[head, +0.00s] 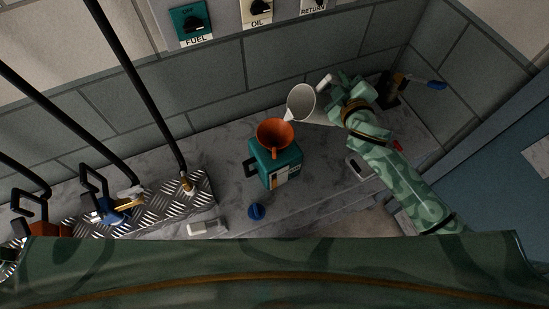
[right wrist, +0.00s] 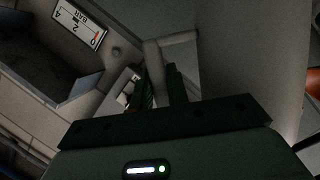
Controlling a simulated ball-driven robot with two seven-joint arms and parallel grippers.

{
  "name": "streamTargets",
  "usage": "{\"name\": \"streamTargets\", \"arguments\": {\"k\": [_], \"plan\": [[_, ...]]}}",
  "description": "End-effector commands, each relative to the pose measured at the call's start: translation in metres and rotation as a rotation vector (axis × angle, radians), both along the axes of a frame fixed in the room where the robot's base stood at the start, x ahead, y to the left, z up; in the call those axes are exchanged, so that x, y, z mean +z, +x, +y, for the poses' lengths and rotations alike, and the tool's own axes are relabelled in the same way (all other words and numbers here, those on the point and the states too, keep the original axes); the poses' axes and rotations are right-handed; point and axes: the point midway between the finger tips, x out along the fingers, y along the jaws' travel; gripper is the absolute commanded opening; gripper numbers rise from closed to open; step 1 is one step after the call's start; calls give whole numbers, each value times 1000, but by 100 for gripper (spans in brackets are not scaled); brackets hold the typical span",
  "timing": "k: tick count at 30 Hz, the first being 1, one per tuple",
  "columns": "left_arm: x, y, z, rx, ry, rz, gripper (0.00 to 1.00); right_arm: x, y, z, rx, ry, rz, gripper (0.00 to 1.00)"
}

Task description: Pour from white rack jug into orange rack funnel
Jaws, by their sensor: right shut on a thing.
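The white jug (head: 300,101) is tilted, its open mouth showing and its spout pointing down-left toward the orange funnel (head: 275,134). The spout is close to the funnel's upper right rim; I cannot tell whether they touch. No liquid stream is visible. The funnel stands in the top of a teal can (head: 277,167) on the counter. My right gripper (head: 338,88) is shut on the jug's handle. In the right wrist view the fingers (right wrist: 160,88) close on the pale handle (right wrist: 153,62), with the jug body beside it. My left gripper is not in view.
A blue cap (head: 256,211) and a white block (head: 207,228) lie on the grey counter (head: 150,232). Hose nozzles (head: 115,205) stand on a tread plate at left. A blue-handled item (head: 428,84) is at the back right. Labelled knobs (head: 190,25) are on the wall.

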Motion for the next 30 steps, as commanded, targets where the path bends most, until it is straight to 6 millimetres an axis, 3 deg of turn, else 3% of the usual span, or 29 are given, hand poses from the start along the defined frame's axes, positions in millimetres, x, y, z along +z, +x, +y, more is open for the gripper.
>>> {"name": "streamTargets", "arguments": {"k": [30], "plan": [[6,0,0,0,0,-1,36,14,-3,7,0,-83,-36,0]]}}
